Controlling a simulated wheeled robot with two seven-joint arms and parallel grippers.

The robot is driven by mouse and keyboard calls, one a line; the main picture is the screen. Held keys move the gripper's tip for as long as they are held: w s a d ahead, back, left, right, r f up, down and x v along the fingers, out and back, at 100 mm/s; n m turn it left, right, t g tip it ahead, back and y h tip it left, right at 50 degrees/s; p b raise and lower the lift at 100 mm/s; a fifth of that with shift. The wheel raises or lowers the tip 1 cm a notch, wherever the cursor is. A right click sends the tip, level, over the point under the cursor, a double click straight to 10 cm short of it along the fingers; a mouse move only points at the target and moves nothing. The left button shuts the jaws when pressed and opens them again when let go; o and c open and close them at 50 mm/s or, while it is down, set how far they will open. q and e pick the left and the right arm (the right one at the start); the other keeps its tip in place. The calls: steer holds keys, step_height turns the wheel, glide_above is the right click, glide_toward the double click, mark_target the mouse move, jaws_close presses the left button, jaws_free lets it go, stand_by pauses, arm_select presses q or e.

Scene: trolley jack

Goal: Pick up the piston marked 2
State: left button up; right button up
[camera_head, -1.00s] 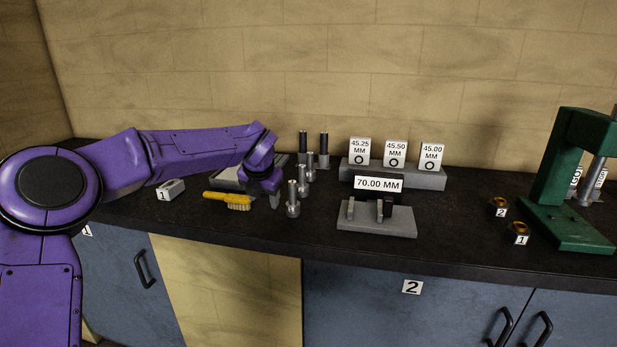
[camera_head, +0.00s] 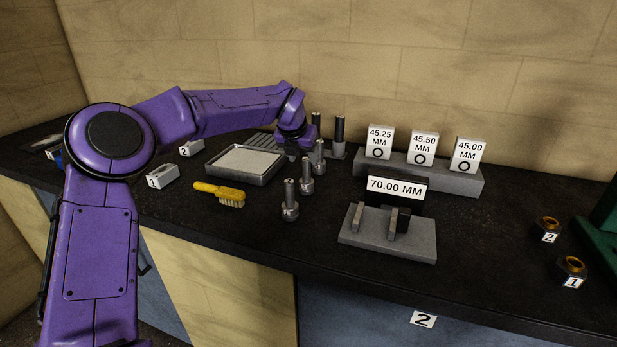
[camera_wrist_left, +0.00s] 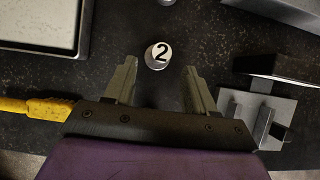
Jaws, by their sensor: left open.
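The piston marked 2 (camera_wrist_left: 158,56) shows in the left wrist view as a round white top with a black 2. It stands on the dark bench, just beyond the fingertips and roughly centred between them. My left gripper (camera_wrist_left: 158,83) is open and empty, pointing at it. In the head view my left gripper (camera_head: 296,148) is above the bench, close to a row of grey metal pistons with stems. The front piston (camera_head: 290,202) and middle piston (camera_head: 306,178) stand upright; a rear one (camera_head: 319,157) is partly hidden. Their numbers cannot be read there. My right gripper is not in view.
A tray (camera_head: 276,177) and yellow brush (camera_head: 218,193) lie left of the pistons. The 70.00 MM gauge stand (camera_head: 420,247) and a block rack (camera_head: 458,184) are to the right. Two dark cylinders stand behind. Bench between front piston and gauge stand is clear.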

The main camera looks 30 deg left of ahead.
mark_target(305, 162)
arm_select(q)
steer(key=p+x, duration=0.2)
steer(key=x, duration=0.4)
steer(key=shift+w+a+f, duration=0.1)
steer(key=shift+w+f, duration=0.15)
steer(key=shift+w, duration=0.05)
steer(key=shift+s, duration=0.2)
steer(key=shift+w+r, duration=0.1)
jaws_close()
